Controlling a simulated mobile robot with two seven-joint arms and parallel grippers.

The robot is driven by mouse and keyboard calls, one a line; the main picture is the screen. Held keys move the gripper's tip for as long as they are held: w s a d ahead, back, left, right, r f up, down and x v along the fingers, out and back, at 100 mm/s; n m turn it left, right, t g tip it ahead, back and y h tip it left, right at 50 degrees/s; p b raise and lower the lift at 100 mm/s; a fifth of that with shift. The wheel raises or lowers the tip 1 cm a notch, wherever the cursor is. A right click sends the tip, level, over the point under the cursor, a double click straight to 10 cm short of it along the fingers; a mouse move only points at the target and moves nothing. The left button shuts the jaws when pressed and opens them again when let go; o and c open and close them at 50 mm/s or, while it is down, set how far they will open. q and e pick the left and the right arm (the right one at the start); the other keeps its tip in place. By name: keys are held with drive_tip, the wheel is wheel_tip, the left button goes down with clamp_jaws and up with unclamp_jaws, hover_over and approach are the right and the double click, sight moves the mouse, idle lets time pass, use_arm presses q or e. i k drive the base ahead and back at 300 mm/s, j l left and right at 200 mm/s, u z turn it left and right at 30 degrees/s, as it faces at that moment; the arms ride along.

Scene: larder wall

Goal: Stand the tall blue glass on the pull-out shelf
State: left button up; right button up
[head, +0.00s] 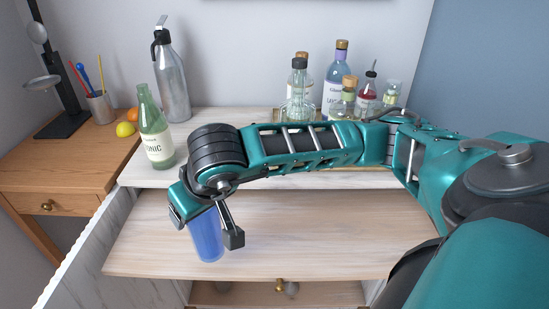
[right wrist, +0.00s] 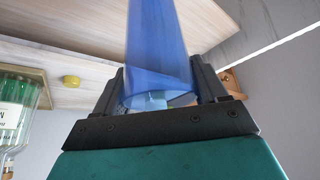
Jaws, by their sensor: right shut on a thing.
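The tall blue glass (head: 208,240) is upright or nearly so, over the left part of the pull-out shelf (head: 310,235). My right gripper (head: 210,222) is shut on it from above, near its upper end. In the right wrist view the blue glass (right wrist: 157,50) sits between the two dark fingers of the right gripper (right wrist: 157,75), and its far end runs out of the frame. Whether its base touches the shelf I cannot tell. My left gripper is not in view.
A green tonic bottle (head: 154,130) and a steel siphon (head: 171,78) stand on the counter behind, left. Several bottles (head: 340,85) stand at the back right. A lemon (head: 125,129) lies on the wooden side table (head: 60,155). The shelf right of the glass looks clear.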

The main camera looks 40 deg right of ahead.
sight(234, 255)
drive_tip(key=i+j+z, duration=0.2)
drive_tip(key=j+z, duration=0.25)
drive_tip(key=j, duration=0.45)
drive_tip(key=j+z, duration=0.45)
drive_tip(key=j, duration=0.45)
